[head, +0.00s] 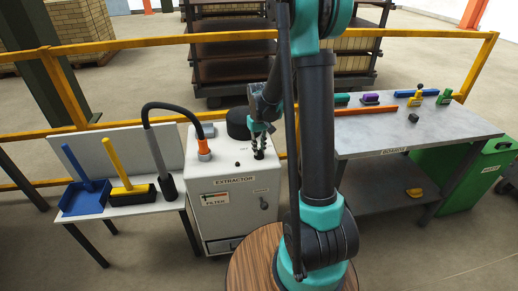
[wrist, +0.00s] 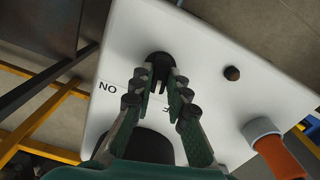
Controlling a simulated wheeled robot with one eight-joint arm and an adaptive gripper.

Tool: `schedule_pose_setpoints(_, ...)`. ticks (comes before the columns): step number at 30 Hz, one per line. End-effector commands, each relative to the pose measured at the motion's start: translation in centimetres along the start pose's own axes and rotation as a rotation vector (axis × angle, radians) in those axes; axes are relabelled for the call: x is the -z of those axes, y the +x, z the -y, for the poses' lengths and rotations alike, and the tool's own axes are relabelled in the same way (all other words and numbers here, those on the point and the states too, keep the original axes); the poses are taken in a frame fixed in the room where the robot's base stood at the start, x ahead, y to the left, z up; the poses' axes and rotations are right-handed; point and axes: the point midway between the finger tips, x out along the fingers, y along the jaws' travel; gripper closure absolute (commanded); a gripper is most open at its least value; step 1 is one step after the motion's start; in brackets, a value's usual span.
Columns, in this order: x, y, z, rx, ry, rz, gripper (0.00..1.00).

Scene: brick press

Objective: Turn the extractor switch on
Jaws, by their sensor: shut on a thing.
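The extractor (head: 228,190) is a pale grey cabinet with a white top, a front label and a filter gauge. Its switch (wrist: 161,58) is a black round knob on the white top in the wrist view. An "ON" label (wrist: 108,87) is printed beside it; a second label is mostly hidden by my fingers, with only an "F" showing. My gripper (wrist: 159,88) is shut on the switch's grip, one finger on each side. In the head view my gripper (head: 259,146) is over the right part of the top and hides most of the switch. I cannot tell which label the switch points to.
A side table with a blue dustpan (head: 84,198) and yellow brush stands left. A workbench (head: 400,130) stands right; a yellow rail (head: 130,45) runs behind.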

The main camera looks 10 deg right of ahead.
Motion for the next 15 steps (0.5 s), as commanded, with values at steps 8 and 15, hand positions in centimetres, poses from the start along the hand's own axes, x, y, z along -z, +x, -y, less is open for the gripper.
schedule_pose_setpoints(8,0.04,-0.02,-0.01,0.0,0.26,-0.001,1.0)
schedule_pose_setpoints(15,0.05,-0.02,-0.01,0.0,0.488,-0.001,1.0)
